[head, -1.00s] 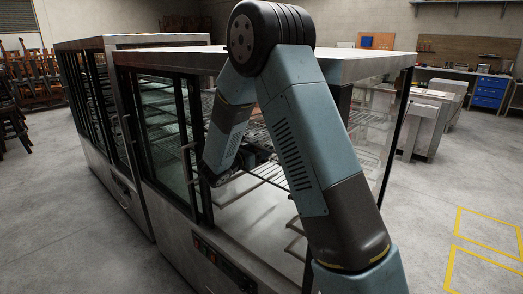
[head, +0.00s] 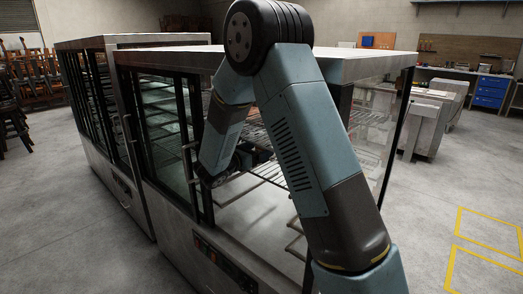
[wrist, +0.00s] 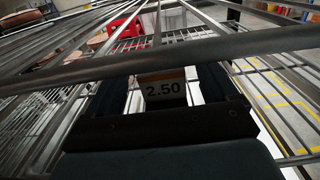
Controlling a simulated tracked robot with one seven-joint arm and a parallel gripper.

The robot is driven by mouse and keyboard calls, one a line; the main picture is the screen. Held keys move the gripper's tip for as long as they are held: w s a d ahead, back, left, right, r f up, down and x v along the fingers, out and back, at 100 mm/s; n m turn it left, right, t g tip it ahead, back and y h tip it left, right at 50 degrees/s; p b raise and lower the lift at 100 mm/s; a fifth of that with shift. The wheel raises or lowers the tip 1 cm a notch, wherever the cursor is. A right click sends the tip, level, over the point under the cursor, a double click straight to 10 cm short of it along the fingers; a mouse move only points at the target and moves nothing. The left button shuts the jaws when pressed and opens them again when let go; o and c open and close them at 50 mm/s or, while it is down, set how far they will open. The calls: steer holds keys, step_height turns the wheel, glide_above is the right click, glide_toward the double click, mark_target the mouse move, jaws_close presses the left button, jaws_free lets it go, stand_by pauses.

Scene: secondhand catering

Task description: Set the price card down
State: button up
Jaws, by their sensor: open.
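The price card (wrist: 164,89), white with an orange top band and "2.50" on it, shows in the wrist view between the two dark fingers of my gripper (wrist: 162,98). The fingers are open, with pale gaps visible beside the card. I cannot tell whether the card's lower edge rests on anything, as the gripper body hides it. In the head view my gripper (head: 248,160) is inside the glass display cabinet (head: 350,68), near its wire shelf (head: 270,172). The card cannot be made out there.
Wire bars (wrist: 190,47) cross close above my gripper in the wrist view. A red object (wrist: 124,27) lies beyond them. The cabinet's door frame (head: 196,150) stands just left of my wrist. A second cabinet (head: 100,130) adjoins at left. The floor at right is open.

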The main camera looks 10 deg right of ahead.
steer(key=v, duration=1)
steer(key=shift+s+a, duration=0.15)
steer(key=shift+s, duration=0.05)
steer(key=shift+c, duration=0.3)
stand_by(0.6)
